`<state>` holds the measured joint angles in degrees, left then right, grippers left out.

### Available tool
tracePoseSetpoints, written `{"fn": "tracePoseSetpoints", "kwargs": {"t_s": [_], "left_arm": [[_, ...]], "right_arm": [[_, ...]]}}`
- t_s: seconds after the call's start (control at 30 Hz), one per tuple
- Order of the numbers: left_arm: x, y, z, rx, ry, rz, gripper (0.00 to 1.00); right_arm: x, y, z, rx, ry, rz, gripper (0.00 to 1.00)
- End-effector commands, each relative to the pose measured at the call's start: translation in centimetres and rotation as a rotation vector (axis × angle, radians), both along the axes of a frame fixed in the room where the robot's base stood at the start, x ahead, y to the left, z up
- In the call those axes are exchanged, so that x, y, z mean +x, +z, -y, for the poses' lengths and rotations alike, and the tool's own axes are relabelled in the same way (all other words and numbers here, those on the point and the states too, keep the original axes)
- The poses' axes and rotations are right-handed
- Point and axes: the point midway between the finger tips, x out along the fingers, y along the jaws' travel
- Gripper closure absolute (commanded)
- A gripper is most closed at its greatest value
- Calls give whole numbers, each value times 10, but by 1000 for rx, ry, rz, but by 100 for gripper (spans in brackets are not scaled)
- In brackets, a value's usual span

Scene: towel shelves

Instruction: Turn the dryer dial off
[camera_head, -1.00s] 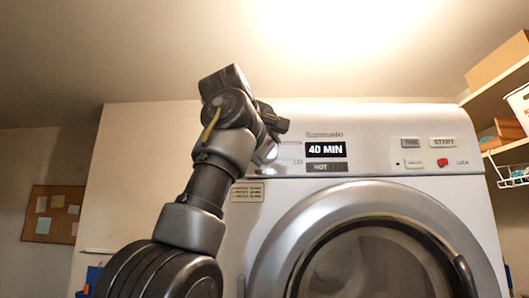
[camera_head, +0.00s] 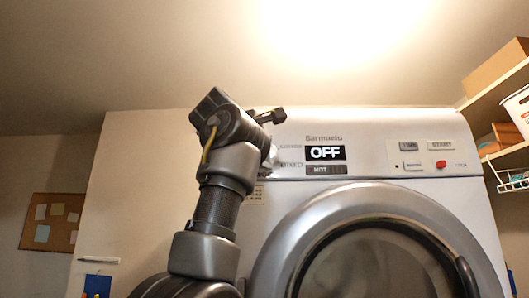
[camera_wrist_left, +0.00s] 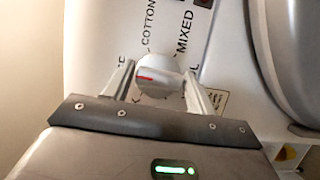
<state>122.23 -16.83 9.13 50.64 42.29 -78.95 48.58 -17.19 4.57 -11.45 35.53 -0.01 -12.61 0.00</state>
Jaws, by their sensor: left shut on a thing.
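The dryer (camera_head: 385,135) fills the right of the head view, with its display (camera_head: 325,153) reading OFF and HOT below it. The white round dial (camera_wrist_left: 158,72) has a red mark on its left side in the left wrist view, with COTTON and MIXED printed around it. My left gripper (camera_wrist_left: 159,78) has a finger on either side of the dial and is shut on it. In the head view my left gripper (camera_head: 268,158) is at the panel's left end, and my wrist mostly hides the dial.
The dryer's round door (camera_head: 375,250) is below the panel. START and other buttons (camera_head: 440,163) are on the panel's right. Shelves with a cardboard box (camera_head: 495,70) and white bin stand at far right. A corkboard (camera_head: 50,222) hangs at left.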

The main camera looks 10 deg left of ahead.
Motion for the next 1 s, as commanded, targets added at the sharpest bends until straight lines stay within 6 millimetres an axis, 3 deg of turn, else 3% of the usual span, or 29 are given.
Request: {"fn": "tracePoseSetpoints", "kwargs": {"t_s": [0.47,0.5,0.6,1.0], "left_arm": [[2,-4,2,-15,-4,-6,67],[2,-4,2,-15,-4,-6,43],[2,-3,2,-14,-4,-5,29],[-7,-3,-1,-14,0,2,27]], "right_arm": [[0,-1,0,0,0,0,100],[0,-1,0,0,0,0,100],[0,-1,0,0,0,0,100],[0,-8,0,0,0,0,100]]}}
